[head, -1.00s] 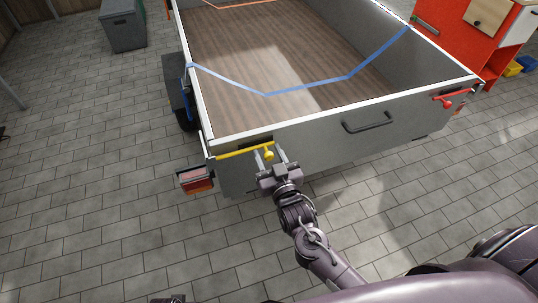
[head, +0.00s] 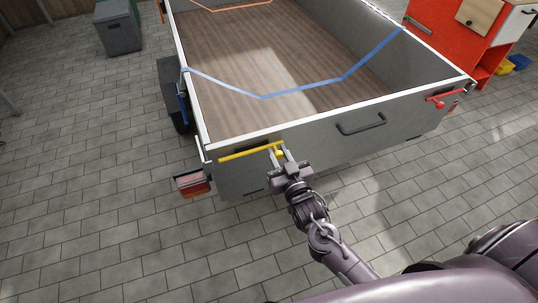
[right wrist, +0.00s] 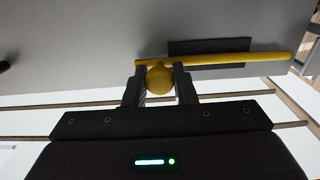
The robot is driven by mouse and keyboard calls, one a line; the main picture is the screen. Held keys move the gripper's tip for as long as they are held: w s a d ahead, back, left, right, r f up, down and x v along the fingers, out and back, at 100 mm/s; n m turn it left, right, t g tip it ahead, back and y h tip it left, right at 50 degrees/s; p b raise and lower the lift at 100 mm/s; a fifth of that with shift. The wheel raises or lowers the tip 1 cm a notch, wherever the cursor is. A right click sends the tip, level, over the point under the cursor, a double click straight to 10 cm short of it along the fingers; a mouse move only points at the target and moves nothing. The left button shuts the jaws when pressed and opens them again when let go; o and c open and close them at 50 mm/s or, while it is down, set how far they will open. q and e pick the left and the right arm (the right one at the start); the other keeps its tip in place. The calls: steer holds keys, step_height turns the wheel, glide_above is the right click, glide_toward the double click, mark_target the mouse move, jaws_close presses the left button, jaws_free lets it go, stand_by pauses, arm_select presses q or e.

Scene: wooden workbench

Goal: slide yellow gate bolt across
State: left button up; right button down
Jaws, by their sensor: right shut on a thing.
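The yellow gate bolt (head: 250,152) is a thin bar with a round knob, lying along the upper left of the trailer's grey tailgate (head: 318,150). My right gripper (head: 279,152) is at the bolt's right end, shut on the knob. In the right wrist view the yellow knob (right wrist: 159,80) sits between the two fingers, and the bar runs off to the right past a dark plate (right wrist: 215,47). The fingers partly cover the knob in the head view. My left gripper is not in view.
A black handle (head: 361,124) sits mid-tailgate, with a red bolt (head: 440,100) at its right end. A tail light (head: 192,184) juts out below the left corner. A blue strap (head: 300,92) crosses the trailer bed. The paved floor in front is clear.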

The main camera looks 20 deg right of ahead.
steer(key=shift+d, duration=0.1)
steer(key=c, duration=1.2)
jaws_free()
steer(key=shift+c, duration=0.2)
steer(key=shift+s, duration=0.15)
steer(key=shift+s, duration=0.35)
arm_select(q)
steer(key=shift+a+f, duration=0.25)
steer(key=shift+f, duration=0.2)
arm_select(e)
steer(key=s, duration=0.6)
steer(key=shift+s, duration=0.4)
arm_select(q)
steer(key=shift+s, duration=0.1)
arm_select(e)
steer(key=shift+d, duration=0.1)
